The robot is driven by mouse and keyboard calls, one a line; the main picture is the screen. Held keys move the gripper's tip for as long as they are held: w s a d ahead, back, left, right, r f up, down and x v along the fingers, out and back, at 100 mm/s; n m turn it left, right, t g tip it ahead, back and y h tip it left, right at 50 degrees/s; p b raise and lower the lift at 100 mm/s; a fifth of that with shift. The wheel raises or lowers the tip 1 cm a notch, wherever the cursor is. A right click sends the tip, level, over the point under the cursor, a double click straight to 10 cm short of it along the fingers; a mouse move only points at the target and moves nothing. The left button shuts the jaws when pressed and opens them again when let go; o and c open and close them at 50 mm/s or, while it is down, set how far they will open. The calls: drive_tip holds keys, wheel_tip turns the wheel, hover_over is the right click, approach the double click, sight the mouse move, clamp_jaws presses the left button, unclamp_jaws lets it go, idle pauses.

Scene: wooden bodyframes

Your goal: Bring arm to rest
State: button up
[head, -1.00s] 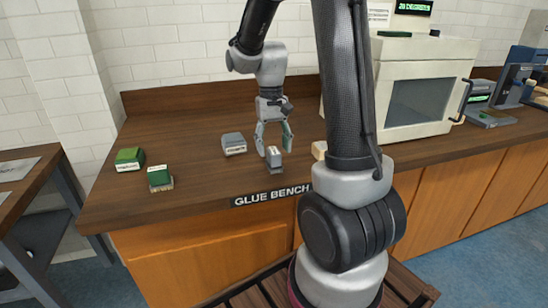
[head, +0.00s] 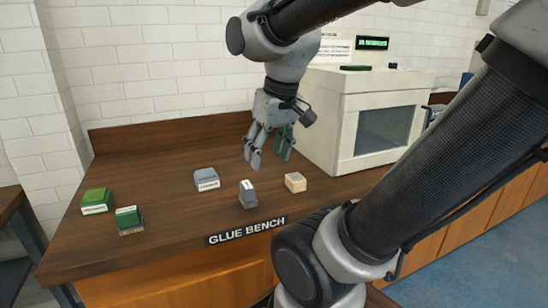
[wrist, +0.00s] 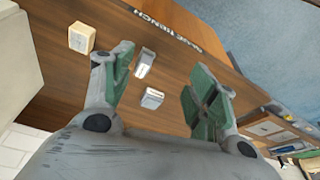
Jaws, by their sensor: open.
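My gripper (head: 268,158) is open and empty above the glue bench (head: 165,185). In the wrist view its two green-padded fingers (wrist: 160,88) are spread wide with nothing between them in their grasp. A small grey block with a pale top (head: 248,194) stands upright on the bench below and in front of the fingers, apart from them. It also shows in the wrist view (wrist: 145,62).
A grey labelled box (head: 206,180), two green boxes (head: 97,201) (head: 128,219) and a tan block (head: 295,182) lie on the bench. A cream oven-like machine (head: 345,110) stands close to the right of my gripper. The back left of the bench is clear.

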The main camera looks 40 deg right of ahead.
drive_tip(key=shift+s+a+f+n+t, duration=0.15)
drive_tip(key=shift+s+t, duration=0.15)
drive_tip(key=shift+s, duration=0.4)
drive_tip(key=shift+s+f+n+t, duration=0.15)
drive_tip(key=shift+s+t, duration=0.15)
drive_tip(key=shift+s, duration=0.4)
